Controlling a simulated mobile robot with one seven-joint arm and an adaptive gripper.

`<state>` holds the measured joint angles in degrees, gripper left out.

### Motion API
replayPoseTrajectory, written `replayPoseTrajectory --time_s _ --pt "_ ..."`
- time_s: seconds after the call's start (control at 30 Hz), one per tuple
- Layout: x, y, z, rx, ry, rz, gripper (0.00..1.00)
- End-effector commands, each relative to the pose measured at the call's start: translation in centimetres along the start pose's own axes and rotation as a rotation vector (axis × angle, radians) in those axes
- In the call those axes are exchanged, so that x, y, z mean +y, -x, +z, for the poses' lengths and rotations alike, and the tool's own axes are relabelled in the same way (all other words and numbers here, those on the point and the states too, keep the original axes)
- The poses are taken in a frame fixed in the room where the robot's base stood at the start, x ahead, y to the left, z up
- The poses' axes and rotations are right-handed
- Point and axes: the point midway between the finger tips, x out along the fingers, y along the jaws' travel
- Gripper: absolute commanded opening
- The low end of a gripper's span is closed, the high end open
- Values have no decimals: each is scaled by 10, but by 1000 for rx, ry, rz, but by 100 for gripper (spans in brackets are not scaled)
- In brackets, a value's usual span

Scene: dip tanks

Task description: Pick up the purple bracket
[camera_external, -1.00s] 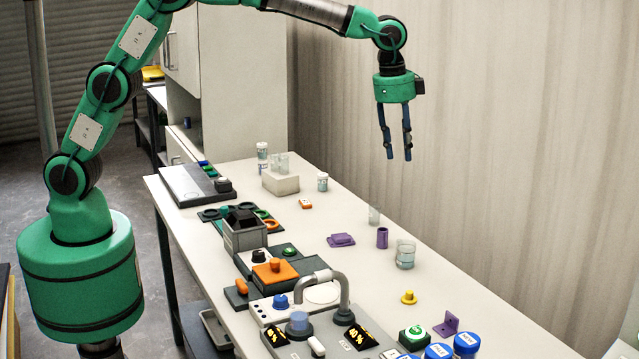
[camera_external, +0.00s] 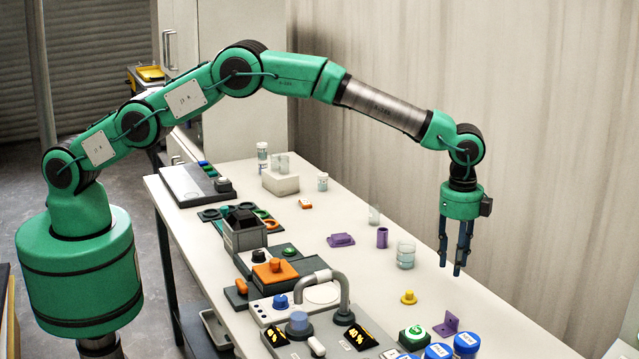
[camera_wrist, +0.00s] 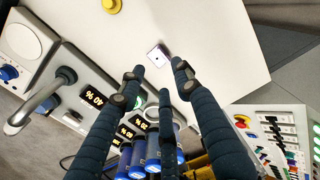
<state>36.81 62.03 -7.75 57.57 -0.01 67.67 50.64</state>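The purple bracket (camera_external: 447,324), an L-shaped piece with an upright plate, stands near the right front edge of the table. In the wrist view the bracket (camera_wrist: 157,56) looks small and pale, just beyond and between the fingertips. My gripper (camera_external: 452,267) hangs pointing down, well above the table, with its fingers apart and nothing between them. The gripper (camera_wrist: 155,70) also shows open in the wrist view.
Blue-capped jars (camera_external: 466,343) and a green button box (camera_external: 412,337) stand close to the bracket. A yellow knob piece (camera_external: 408,297) lies farther back. A purple cylinder (camera_external: 382,237) and a glass beaker (camera_external: 405,254) stand beyond it.

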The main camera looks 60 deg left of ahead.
Motion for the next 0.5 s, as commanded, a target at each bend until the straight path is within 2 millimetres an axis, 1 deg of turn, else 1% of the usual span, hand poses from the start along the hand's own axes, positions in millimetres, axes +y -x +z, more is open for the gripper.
replayPoseTrajectory --time_s 0.03,0.13,0.5 --pt "1 -6 -5 -2 -10 2 33" --pt "3 -14 -11 -4 -23 5 33" --pt "4 -17 -12 -5 -29 7 33"
